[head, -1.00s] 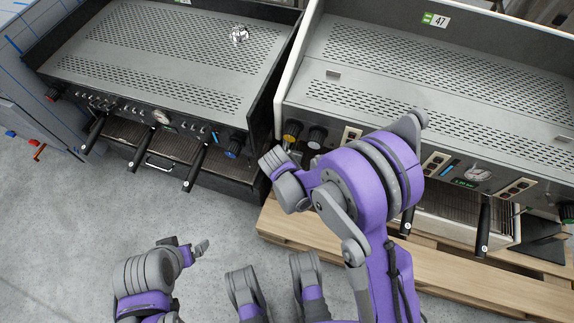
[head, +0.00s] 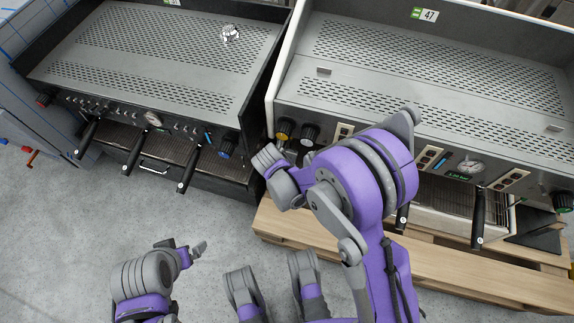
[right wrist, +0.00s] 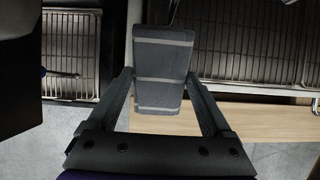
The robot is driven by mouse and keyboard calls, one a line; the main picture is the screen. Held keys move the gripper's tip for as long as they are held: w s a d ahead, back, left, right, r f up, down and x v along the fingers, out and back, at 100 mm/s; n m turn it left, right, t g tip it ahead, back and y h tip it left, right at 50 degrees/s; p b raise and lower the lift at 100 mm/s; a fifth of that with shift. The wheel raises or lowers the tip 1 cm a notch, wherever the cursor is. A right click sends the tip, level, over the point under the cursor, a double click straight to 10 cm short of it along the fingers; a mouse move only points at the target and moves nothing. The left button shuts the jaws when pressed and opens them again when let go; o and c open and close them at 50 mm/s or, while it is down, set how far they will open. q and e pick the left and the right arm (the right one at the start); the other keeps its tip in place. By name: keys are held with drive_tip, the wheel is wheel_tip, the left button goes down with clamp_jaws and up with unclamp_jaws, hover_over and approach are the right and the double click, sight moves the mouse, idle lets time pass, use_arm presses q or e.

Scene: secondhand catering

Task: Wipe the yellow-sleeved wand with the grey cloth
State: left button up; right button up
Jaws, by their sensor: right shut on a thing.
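The grey cloth (right wrist: 160,70), folded into a flat pad with paler stripes, is between the fingers of my right gripper (right wrist: 162,88) in the right wrist view. The gripper is shut on it. A thin metal rod (right wrist: 174,10) shows just beyond the cloth's top edge; no yellow sleeve is visible on it, so I cannot tell whether it is the wand. In the head view my right arm hides the cloth and gripper fingers, near the right machine's left end. My left gripper (head: 184,249) is over the floor at lower left; its jaw opening is unclear.
Two espresso machines stand side by side, the left one (head: 150,75) dark-sided and the right one (head: 420,100) marked 47. The right one sits on a wooden pallet (head: 420,262). Black handles (head: 187,172) jut from the fronts.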

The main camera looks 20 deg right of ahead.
drive_tip(key=shift+w, duration=0.4)
drive_tip(key=shift+s+d, duration=0.2)
drive_tip(key=shift+d, duration=0.25)
drive_tip(key=shift+s+d, duration=0.4)
drive_tip(key=shift+d, duration=0.1)
drive_tip(key=shift+w+a, duration=0.1)
drive_tip(key=shift+w+a+b, duration=0.3)
drive_tip(key=shift+w+a, duration=0.2)
drive_tip(key=shift+a, duration=0.15)
drive_tip(key=shift+w+a, duration=0.15)
drive_tip(key=shift+a, duration=0.2)
